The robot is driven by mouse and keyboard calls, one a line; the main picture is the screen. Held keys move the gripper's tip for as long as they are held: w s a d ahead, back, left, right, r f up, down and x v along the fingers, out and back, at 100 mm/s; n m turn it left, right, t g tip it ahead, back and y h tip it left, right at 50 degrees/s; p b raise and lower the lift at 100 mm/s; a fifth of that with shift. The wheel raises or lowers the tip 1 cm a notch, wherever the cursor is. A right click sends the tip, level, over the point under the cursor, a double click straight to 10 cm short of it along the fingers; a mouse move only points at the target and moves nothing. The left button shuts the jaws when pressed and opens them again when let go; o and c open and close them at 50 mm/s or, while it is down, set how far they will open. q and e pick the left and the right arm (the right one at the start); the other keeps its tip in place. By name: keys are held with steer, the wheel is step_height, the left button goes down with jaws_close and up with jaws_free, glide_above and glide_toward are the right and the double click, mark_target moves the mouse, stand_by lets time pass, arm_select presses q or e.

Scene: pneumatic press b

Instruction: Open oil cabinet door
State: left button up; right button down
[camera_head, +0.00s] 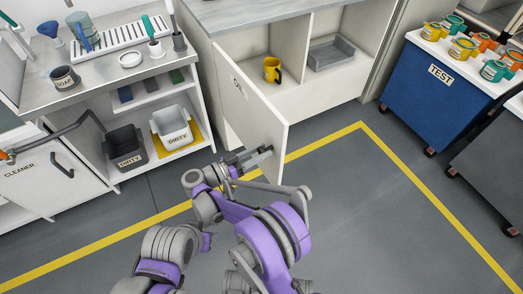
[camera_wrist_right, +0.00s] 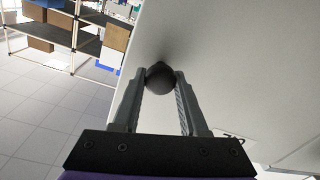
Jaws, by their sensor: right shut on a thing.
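The oil cabinet door (camera_head: 252,105), a white panel labelled OIL, stands swung open at an angle to the cabinet (camera_head: 302,37) in the head view. My right gripper (camera_head: 262,153) is at the lower part of the door's free side. In the right wrist view, the right gripper (camera_wrist_right: 160,80) is shut on the round dark door knob (camera_wrist_right: 160,76), with a finger on each side, and the white door surface (camera_wrist_right: 235,60) lies behind it. The knob is hard to make out in the head view. My left gripper is not in view.
Inside the cabinet are a yellow mug (camera_head: 272,69) and a grey tray (camera_head: 331,53). A workbench with DIRTY bins (camera_head: 172,127) stands left. A blue TEST cart (camera_head: 425,90) stands right. Grey floor inside the yellow line (camera_head: 400,171) is clear.

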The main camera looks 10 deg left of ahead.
steer(key=shift+r, duration=0.1)
stand_by(0.3)
steer(key=shift+c, duration=2.2)
jaws_free()
step_height(320, 180, up, 10)
steer(key=shift+p, duration=1.25)
steer(key=shift+a, duration=0.15)
